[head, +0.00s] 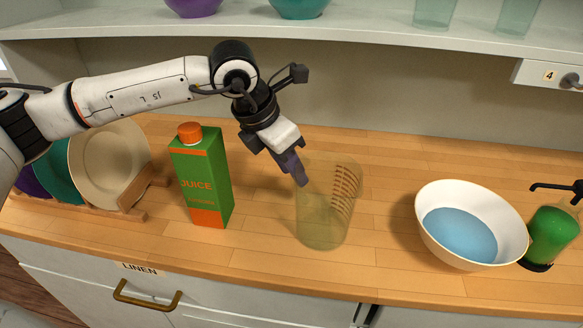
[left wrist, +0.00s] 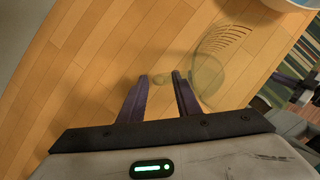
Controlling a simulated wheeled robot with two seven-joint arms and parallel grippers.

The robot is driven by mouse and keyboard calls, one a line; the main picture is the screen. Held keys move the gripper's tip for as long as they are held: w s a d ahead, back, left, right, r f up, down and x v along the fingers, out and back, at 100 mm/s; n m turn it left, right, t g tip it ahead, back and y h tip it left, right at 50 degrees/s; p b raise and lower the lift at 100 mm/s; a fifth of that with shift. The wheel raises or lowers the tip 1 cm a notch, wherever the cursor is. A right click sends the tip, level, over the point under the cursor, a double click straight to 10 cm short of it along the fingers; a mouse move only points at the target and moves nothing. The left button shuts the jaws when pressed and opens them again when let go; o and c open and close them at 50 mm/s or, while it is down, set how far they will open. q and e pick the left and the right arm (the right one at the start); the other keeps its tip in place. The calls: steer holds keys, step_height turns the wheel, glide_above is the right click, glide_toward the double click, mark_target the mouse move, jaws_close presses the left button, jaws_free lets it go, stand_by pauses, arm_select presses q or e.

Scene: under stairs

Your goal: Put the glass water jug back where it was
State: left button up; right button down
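The glass water jug (head: 322,222) is clear with a faint yellow-green tint and a brown striped pattern on its side. It stands upright on the wooden counter. My left gripper (head: 298,178) comes down at its upper left side, overlapping its rim in the head view. In the left wrist view the jug (left wrist: 212,72) lies just beyond and right of the fingers.
A green juice carton (head: 203,178) stands left of the jug, near my left arm. A dish rack (head: 130,207) with plates is further left. A white bowl (head: 432,237) with a blue inside and a green soap dispenser (head: 551,235) stand right. A shelf (head: 330,27) runs above.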

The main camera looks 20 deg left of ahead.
arm_select(q)
steer(key=v, duration=1.1)
steer(key=shift+s+r, duration=0.2)
steer(key=shift+r, duration=0.1)
